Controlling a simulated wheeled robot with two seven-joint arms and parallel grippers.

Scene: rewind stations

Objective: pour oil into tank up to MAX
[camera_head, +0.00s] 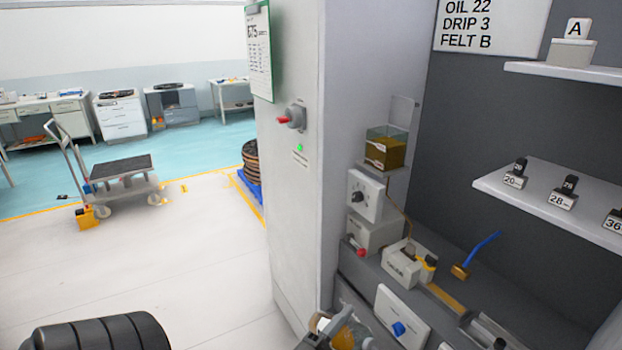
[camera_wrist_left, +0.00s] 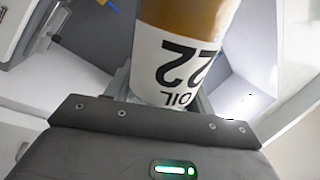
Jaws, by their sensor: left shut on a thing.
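A bottle labelled OIL 22 (camera_wrist_left: 190,75), with amber contents and a white label, is between the fingers of my left gripper (camera_wrist_left: 163,98). In the head view, my left gripper (camera_head: 322,326) is at the bottom edge, with part of the bottle (camera_head: 349,334) beside it; much of both is cut off. The clear tank (camera_head: 386,150) is on the bench unit above and right of the gripper, apart from the bottle. It holds amber oil with a clear band above. Its MAX mark is too small to make out. My right gripper is not in view.
A sign (camera_head: 492,25) reads OIL 22, DRIP 3, FELT B. A dial box (camera_head: 365,195) stands below the tank. A shelf (camera_head: 555,200) holds labelled weights at right. A grey cabinet wall (camera_head: 300,200) stands left of the bench. A trolley (camera_head: 125,170) is on the open floor.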

